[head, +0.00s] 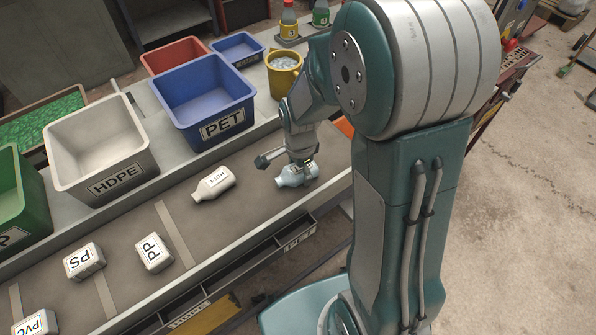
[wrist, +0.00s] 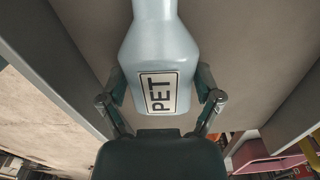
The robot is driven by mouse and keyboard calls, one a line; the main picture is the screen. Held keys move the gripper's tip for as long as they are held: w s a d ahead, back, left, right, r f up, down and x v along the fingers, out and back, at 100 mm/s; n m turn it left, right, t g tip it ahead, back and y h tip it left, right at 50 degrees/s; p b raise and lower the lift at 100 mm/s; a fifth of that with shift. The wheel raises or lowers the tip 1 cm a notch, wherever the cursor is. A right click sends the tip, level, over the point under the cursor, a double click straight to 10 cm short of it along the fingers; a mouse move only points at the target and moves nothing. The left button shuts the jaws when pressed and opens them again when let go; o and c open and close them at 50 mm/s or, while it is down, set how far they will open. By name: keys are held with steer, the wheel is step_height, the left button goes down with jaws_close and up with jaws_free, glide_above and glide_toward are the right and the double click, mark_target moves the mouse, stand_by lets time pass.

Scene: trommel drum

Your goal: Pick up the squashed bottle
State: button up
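A pale blue bottle labelled PET (head: 291,180) lies on the grey conveyor belt, right of the middle in the head view. In the wrist view the bottle (wrist: 160,52) runs up from my palm, its label facing the camera and its upper end cut off by the frame edge. My gripper (head: 297,168) is down at the bottle. In the wrist view the gripper's fingers (wrist: 160,90) stand one on each side of the bottle, close to its flanks. I cannot tell whether they press on it.
A white HDPE bottle (head: 213,183) lies left of the gripper. PP (head: 154,253), PS (head: 84,262) and PVC (head: 36,323) blocks lie farther along the belt. A blue PET bin (head: 207,133) and white HDPE bin (head: 103,187) stand behind it. A yellow bucket (head: 284,82) stands near my arm.

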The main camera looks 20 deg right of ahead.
stand_by(0.4)
steer(key=shift+r, duration=0.3)
step_height(320, 180, up, 2)
steer(key=shift+r, duration=0.2)
steer(key=s+r, duration=0.3)
steer(key=s, duration=0.1)
steer(key=s+r, duration=0.3)
steer(key=s, duration=0.2)
steer(key=s+r, duration=0.4)
steer(key=s, duration=0.1)
steer(key=shift+d, duration=0.4)
